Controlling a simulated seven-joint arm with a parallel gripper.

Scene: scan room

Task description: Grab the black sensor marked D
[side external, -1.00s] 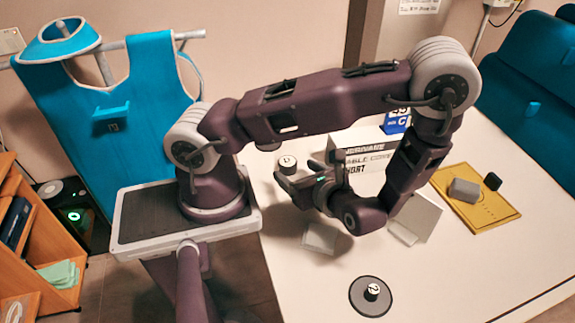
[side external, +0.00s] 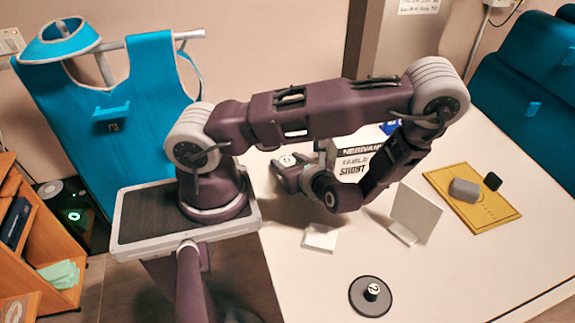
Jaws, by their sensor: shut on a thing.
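A small dark, round sensor with a pale marked top (side external: 288,160) is at the far left of the white table, at my gripper's fingertips. Its mark is too small to read for sure, and its lower part is hidden by the fingers. My gripper (side external: 283,168) reaches left, low over the table, and is shut on this sensor. I cannot tell whether the sensor is clear of the table. A second black sensor with a pale marked top (side external: 372,289) stands upright on a round black disc (side external: 357,302) near the front; its mark looks like a 2.
A white box with black lettering (side external: 352,163) stands just behind my wrist. A white upright panel (side external: 417,212) and a small white block (side external: 320,238) stand in front. A yellow board (side external: 497,208) bears a grey block (side external: 464,191) and a black piece (side external: 492,181). The front right is clear.

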